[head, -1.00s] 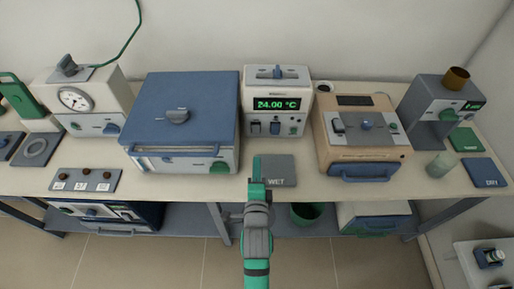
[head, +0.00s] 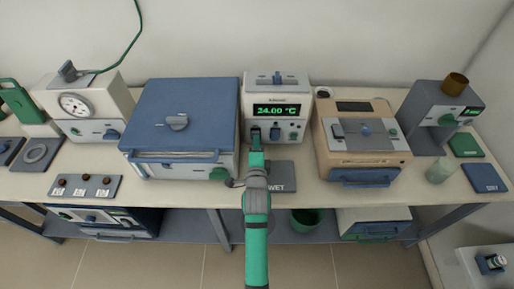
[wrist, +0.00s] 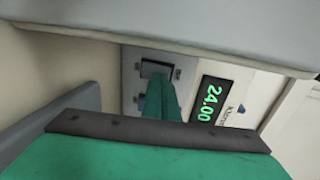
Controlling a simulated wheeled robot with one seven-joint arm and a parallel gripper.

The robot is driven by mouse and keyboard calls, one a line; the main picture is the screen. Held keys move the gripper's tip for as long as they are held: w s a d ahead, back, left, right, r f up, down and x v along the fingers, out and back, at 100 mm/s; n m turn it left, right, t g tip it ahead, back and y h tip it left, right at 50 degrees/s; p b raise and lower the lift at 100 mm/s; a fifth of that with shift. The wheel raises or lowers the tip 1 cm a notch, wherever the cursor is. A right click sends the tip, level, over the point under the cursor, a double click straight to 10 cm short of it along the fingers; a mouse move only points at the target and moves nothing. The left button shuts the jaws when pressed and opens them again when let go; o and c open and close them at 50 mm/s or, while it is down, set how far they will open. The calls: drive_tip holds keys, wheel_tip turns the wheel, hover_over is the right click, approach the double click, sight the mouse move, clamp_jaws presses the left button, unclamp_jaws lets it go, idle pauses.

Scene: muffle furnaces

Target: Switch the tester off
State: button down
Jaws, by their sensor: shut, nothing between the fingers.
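The white tester (head: 305,103) stands at the back middle of the bench, with its green display (head: 278,111) lit at 24.00 °C. The display also shows sideways in the wrist view (wrist: 207,100). My gripper (head: 256,136) is shut and empty, its tip at the left of the tester's lower front panel. In the wrist view the green fingers (wrist: 163,88) reach a dark rocker switch (wrist: 154,68) and cover part of it. I cannot tell whether they touch it. A blue switch (head: 274,133) sits just right of the gripper in the head view.
A blue-topped furnace (head: 190,105) stands close on the left, a beige furnace (head: 375,158) on the right. A grey WET mat (head: 283,172) lies before the tester, partly behind my arm. A beaker (head: 440,170) stands further right.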

drive_tip(key=shift+w, duration=0.1)
drive_tip(key=shift+w+r, duration=0.25)
drive_tip(key=shift+w, duration=0.15)
drive_tip(key=shift+s, duration=0.1)
drive_tip(key=shift+s+d, duration=0.1)
drive_tip(key=s+r, duration=0.5)
drive_tip(key=s, duration=0.7)
drive_tip(key=shift+s, duration=0.4)
drive_tip(key=shift+f, duration=0.15)
